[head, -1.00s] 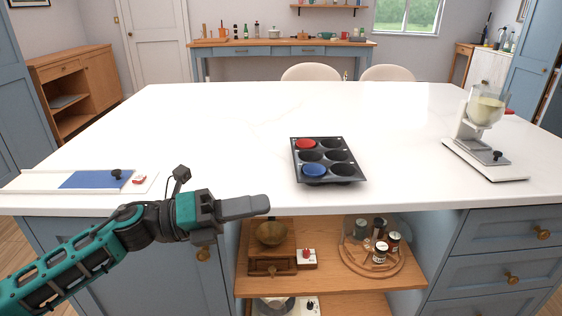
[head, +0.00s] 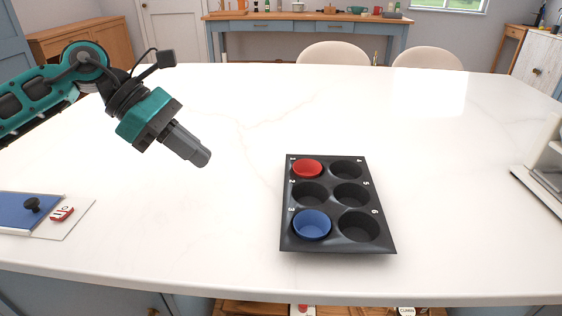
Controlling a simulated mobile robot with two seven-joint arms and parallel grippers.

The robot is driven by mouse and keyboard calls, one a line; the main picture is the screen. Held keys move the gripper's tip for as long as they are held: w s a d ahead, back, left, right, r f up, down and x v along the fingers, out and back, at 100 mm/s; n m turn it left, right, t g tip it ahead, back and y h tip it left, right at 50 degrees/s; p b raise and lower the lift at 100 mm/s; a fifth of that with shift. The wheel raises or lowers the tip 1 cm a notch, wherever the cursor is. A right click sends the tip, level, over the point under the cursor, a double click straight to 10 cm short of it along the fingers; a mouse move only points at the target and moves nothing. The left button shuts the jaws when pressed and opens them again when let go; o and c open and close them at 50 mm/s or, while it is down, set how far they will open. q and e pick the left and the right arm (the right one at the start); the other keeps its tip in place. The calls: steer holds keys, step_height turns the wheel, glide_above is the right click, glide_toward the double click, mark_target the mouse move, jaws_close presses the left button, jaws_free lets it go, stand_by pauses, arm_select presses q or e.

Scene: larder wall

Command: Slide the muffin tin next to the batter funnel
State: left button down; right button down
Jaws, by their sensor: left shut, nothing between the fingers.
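The muffin tin (head: 321,206) is a dark tray with numbered cups, lying flat on the white island top a little right of centre in the head view. A red liner (head: 307,169) sits in cup 1 and a blue liner (head: 312,225) in cup 3; the other cups look empty. The batter funnel (head: 545,165) shows only as part of its white stand at the right edge; its bowl is out of view. My left gripper (head: 203,158) is shut and empty, above the counter to the left of the tin, apart from it. My right gripper is not in view.
The island top (head: 440,190) is clear between the tin and the funnel stand. A blue and white board (head: 30,212) with a black knob and a small red-and-white item lie at the left front. Two pale chairs (head: 334,53) stand beyond the far edge.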

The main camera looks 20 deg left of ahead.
arm_select(q)
steer(key=x, duration=0.9)
steer(key=shift+w+d+f, duration=0.15)
steer(key=shift+w+d, duration=0.1)
steer(key=shift+w, duration=0.05)
steer(key=d, duration=0.1)
steer(key=w+d, duration=0.1)
steer(key=d, duration=0.1)
steer(key=shift+d, duration=0.15)
steer(key=shift+w+d+f, duration=0.1)
steer(key=shift+w+d, duration=0.05)
steer(key=shift+d, duration=0.2)
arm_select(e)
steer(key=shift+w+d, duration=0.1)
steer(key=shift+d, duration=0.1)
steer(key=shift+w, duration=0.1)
